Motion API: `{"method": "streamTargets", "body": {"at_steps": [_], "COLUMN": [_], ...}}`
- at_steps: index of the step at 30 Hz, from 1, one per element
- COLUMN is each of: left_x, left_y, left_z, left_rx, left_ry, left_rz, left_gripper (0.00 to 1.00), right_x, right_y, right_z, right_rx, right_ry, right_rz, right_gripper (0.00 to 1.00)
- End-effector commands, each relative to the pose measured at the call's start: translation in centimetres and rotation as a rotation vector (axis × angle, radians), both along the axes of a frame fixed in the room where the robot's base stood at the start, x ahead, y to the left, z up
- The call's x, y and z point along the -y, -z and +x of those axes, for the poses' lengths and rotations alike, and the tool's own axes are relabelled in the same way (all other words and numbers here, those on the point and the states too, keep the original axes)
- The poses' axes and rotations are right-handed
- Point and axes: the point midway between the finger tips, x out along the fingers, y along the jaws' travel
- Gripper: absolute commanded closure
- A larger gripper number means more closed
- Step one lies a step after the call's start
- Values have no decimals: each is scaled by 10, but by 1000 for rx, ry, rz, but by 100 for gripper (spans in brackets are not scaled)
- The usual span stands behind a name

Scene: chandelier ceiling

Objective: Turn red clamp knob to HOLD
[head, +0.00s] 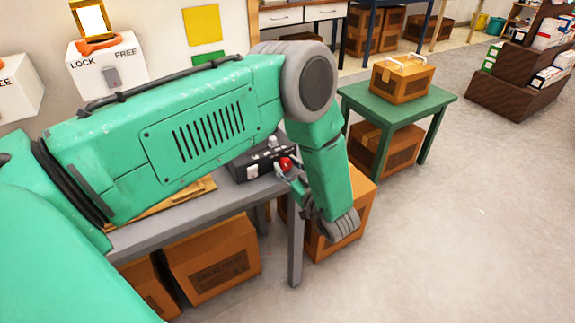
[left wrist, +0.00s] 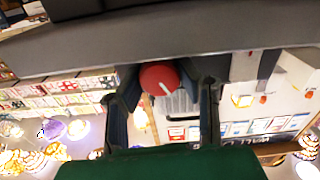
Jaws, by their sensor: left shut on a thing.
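The red clamp knob (head: 286,164) is on the right side of a black box (head: 262,163) at the end of the grey table. In the left wrist view the round red knob (left wrist: 158,77) shows a short white mark, between my two dark fingers. My left gripper (head: 291,174) is at the knob and shut on it; it also shows in the left wrist view (left wrist: 168,82). My forearm hangs down just right of the box and hides part of this area. No HOLD label is readable. My right gripper is out of view.
The grey table (head: 205,215) has cardboard boxes (head: 212,260) beneath it. A white LOCK/FREE panel (head: 107,66) is on the wall. A green table (head: 395,105) with a brown case (head: 402,80) stands behind.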

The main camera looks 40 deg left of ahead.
Motion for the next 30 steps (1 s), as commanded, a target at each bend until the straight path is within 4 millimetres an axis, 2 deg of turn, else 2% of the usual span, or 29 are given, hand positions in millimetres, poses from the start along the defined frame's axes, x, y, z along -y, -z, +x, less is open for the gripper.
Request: {"method": "streamTargets", "body": {"at_steps": [15, 30], "left_x": [1, 1], "left_y": [-2, -2], "left_z": [3, 4], "left_rx": [-257, -287], "left_ry": [3, 4], "left_rz": [111, 123], "left_gripper": [99, 99], "right_x": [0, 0], "right_y": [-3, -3], "right_z": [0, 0], "right_rx": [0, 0], "right_ry": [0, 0], "right_rz": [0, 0], "right_gripper": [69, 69]}}
